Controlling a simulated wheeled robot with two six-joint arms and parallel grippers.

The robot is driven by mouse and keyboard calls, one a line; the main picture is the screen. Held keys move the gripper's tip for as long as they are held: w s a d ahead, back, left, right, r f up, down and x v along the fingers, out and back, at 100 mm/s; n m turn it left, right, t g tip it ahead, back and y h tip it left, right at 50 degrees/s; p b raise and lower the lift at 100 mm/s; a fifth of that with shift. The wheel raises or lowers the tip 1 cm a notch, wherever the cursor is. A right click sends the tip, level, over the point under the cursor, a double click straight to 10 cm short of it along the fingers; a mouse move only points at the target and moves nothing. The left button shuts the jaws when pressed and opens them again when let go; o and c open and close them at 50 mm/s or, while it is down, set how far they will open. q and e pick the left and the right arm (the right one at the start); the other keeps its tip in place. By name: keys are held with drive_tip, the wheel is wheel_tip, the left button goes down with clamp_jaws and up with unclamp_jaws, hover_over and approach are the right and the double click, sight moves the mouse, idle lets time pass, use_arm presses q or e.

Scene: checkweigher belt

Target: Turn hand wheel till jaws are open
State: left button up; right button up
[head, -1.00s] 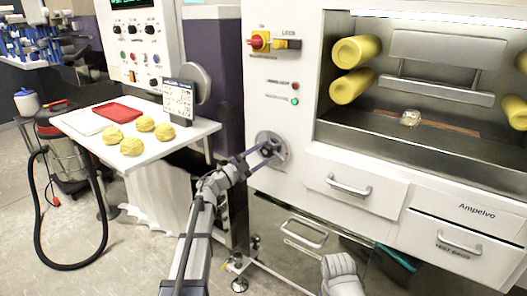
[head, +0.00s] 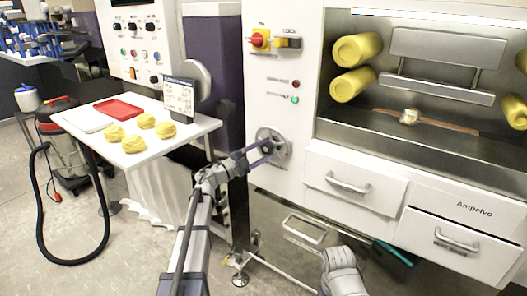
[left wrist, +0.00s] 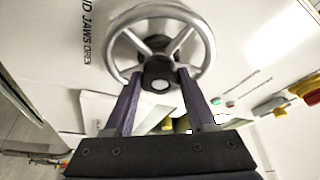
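The hand wheel (head: 285,150) is a round metal wheel on the white machine front, left of the drawers. In the left wrist view the hand wheel (left wrist: 205,40) shows its silver rim, spokes and dark hub (left wrist: 158,70). My left gripper (head: 266,148) reaches the wheel. In the left wrist view the purple fingers of my left gripper (left wrist: 160,74) lie on both sides of the hub and appear closed against it. Printed words ending in "JAWS OPEN" (left wrist: 90,32) stand beside the wheel. My right gripper does not show.
Above the drawers is an open chamber with yellow rollers (head: 357,49) and a small clear packet (head: 409,117). A white side table (head: 150,150) holds a red tray (head: 119,109) and several yellow lumps (head: 134,144). A red-and-yellow switch (head: 260,38) sits above the wheel.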

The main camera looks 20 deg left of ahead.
use_arm(q)
drive_tip(key=o, duration=0.5)
drive_tip(key=shift+c, duration=0.2)
drive_tip(key=b+v, duration=0.1)
drive_tip(key=v, duration=0.6)
drive_tip(key=shift+s+a, duration=0.25)
drive_tip(key=shift+s, duration=0.05)
